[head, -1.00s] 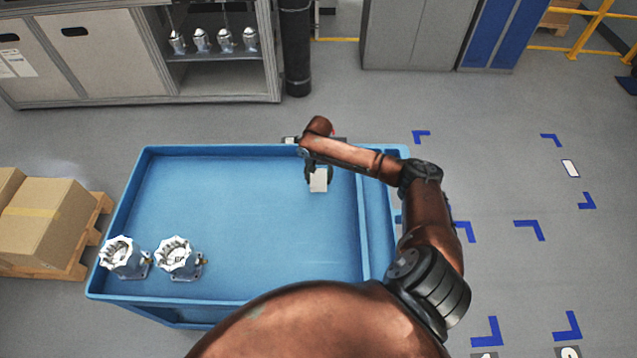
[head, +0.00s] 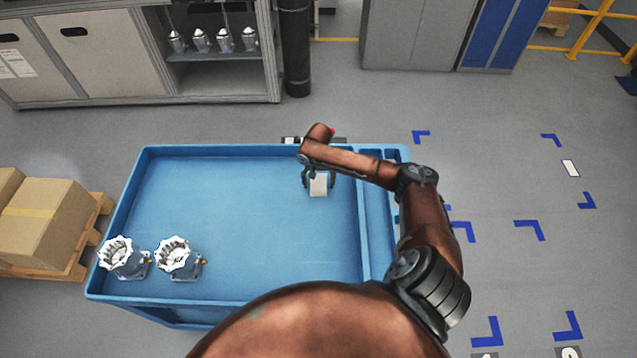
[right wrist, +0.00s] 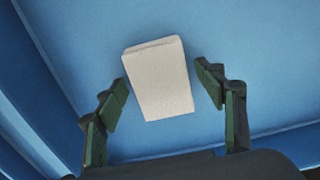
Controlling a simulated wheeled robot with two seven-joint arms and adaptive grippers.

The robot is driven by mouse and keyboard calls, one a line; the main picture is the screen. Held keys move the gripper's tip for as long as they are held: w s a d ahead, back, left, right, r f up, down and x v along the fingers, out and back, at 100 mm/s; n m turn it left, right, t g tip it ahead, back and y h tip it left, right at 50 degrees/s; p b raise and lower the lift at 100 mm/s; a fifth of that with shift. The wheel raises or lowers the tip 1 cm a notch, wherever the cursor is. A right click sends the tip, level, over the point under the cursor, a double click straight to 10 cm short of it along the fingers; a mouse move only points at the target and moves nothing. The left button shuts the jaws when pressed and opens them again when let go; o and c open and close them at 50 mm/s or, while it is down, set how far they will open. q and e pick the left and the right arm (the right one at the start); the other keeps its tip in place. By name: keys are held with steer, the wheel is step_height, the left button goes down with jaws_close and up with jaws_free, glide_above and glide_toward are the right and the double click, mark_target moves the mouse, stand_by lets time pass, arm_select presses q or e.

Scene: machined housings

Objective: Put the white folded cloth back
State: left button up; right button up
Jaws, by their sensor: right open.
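The white folded cloth (head: 319,185) lies in the blue tray top of the cart, near its far right part. It also shows in the right wrist view (right wrist: 160,80) as a pale, slightly tilted block. My right gripper (head: 319,186) is at the cloth. In the right wrist view its two dark green fingers (right wrist: 162,90) are open, one on each side of the cloth, with a gap on both sides. My left gripper is not in view.
The blue cart (head: 250,152) has a raised rim and narrow compartments on its right side. Two metal housings (head: 124,258) (head: 178,258) stand at its near left. The tray's middle is clear. Cardboard boxes (head: 40,220) on a pallet stand to the left.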

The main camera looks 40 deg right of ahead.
mark_target(318, 184)
step_height(318, 184, up, 12)
steer(key=p, duration=0.1)
steer(key=shift+r, duration=0.15)
stand_by(0.4)
stand_by(2.2)
